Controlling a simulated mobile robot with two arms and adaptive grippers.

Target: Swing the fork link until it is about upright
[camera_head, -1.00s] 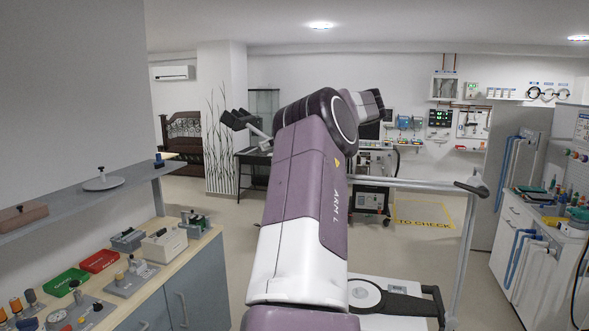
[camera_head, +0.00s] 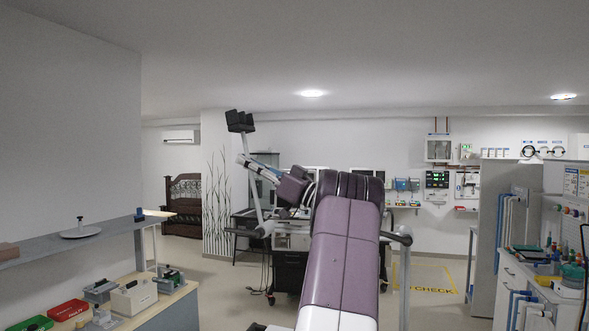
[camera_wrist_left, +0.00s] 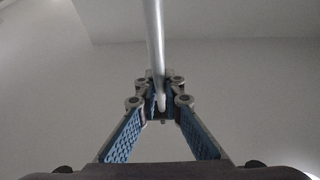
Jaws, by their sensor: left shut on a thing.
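The fork link shows in the head view as a thin grey bar (camera_head: 257,205) with dark blocks (camera_head: 240,121) at its upper end. It stands steep, its top leaning a little to the left. My left gripper (camera_head: 243,160) is at the upper part of the link, below the dark blocks. In the left wrist view the blue-padded fingers (camera_wrist_left: 160,100) are shut around a pale rod (camera_wrist_left: 155,45), which runs up out of the picture. My right gripper is not in view.
A shelf (camera_head: 100,235) and a workbench (camera_head: 170,310) with boxes stand along the left wall. A dark equipment cart (camera_head: 290,273) is behind my arm. A yellow floor marking (camera_head: 430,277) and a grey cabinet (camera_head: 490,240) are at right. Open floor lies between.

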